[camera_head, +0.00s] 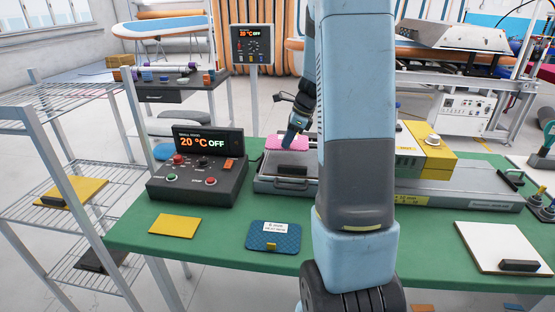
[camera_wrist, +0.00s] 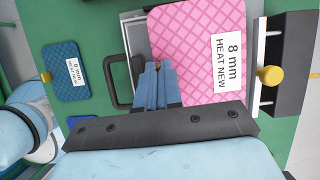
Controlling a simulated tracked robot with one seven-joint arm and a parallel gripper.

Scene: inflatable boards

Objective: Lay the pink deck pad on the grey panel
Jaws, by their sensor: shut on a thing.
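The pink deck pad (camera_head: 288,143) has a quilted pattern. In the wrist view the pad (camera_wrist: 190,38) carries a white label reading "8 mm HEAT NEW". My gripper (camera_head: 296,129) is at the pad's near edge; in the wrist view my fingers (camera_wrist: 156,68) are closed together at that edge. The grip point itself is mostly hidden by the fingers. A grey panel (camera_head: 300,189) with a black handle lies under the pad; a strip of it (camera_wrist: 139,40) shows beside the pad. I cannot tell whether the pad touches it.
A black control box (camera_head: 197,166) reading 20 °C OFF stands left. A yellow pad (camera_head: 174,225) and a blue pad (camera_head: 273,237) lie at the front of the green table (camera_head: 130,232). A yellow-and-grey block (camera_head: 425,150) stands right of my arm. A white board (camera_head: 505,246) lies front right.

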